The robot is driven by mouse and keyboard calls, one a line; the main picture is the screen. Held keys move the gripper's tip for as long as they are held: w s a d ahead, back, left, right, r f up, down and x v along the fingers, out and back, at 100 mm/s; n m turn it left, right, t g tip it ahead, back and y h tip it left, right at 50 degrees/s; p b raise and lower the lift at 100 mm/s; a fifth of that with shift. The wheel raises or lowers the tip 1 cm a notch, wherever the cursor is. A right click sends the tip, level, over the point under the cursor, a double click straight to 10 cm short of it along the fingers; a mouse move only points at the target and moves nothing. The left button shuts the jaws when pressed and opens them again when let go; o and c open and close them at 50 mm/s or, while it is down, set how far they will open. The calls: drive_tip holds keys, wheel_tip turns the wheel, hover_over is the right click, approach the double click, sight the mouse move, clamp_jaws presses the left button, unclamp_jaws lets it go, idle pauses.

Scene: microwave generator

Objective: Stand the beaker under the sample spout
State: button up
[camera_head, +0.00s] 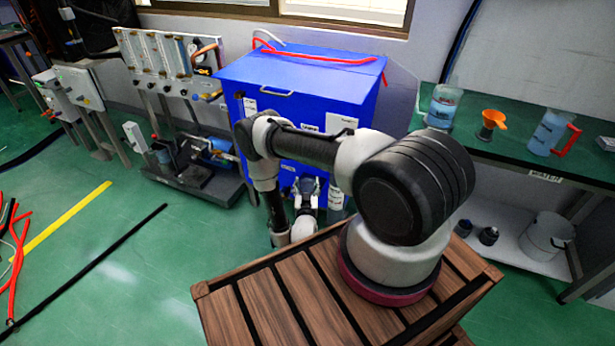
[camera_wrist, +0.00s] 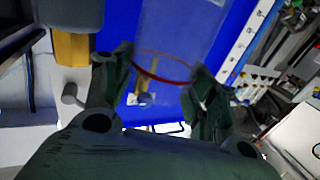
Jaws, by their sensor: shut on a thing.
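My gripper (camera_wrist: 158,85) is shut on a clear beaker (camera_wrist: 172,35) with a thin red line around it, seen in the wrist view. The beaker sits between the two dark fingers, and the blue cabinet shows through its wall. In the head view my gripper (camera_head: 308,190) is low in front of the blue cabinet (camera_head: 290,85), partly behind my arm. The beaker is hard to make out there.
A green bench (camera_head: 505,150) at right holds a container of blue liquid (camera_head: 443,107), an orange funnel (camera_head: 492,119) and a red-handled jug (camera_head: 550,132). A panel of gauges (camera_head: 165,58) and a pump unit (camera_head: 195,160) stand left of the cabinet.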

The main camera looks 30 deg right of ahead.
drive_tip(key=shift+w+d+f, duration=0.6)
drive_tip(key=shift+w+d, duration=0.35)
drive_tip(key=shift+w, duration=0.7)
drive_tip(key=shift+w+d+f, duration=0.55)
drive_tip(key=shift+w+d, duration=0.35)
drive_tip(key=shift+w, duration=0.7)
drive_tip(key=shift+w+d+f, duration=0.6)
drive_tip(key=shift+w+d, duration=0.35)
drive_tip(key=shift+w, duration=0.7)
drive_tip(key=shift+f, duration=0.1)
drive_tip(key=o, duration=1)
drive_tip(key=shift+s+a, duration=0.2)
drive_tip(key=shift+s, duration=0.05)
drive_tip(key=v, duration=1.1)
drive_tip(key=shift+s, duration=0.25)
